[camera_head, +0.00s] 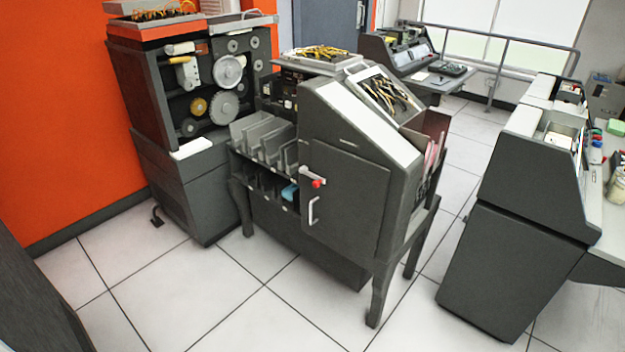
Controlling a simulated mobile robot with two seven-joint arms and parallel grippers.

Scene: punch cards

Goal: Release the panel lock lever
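A dark grey punch-card machine (345,222) stands on legs in the middle of the head view. Its front has a closed door panel (350,195). Near the panel's upper left is a small white lever with a red knob (317,183), lying roughly level and tilted slightly down to the right. Below it is a white vertical handle (312,210). Neither of my grippers shows in the view, and nothing touches the lever.
Card slots (268,143) line the machine's left side. A machine with exposed gears (195,95) stands at the left by an orange wall (62,110). A grey console (525,215) stands at the right. White tiled floor (225,312) is clear in front.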

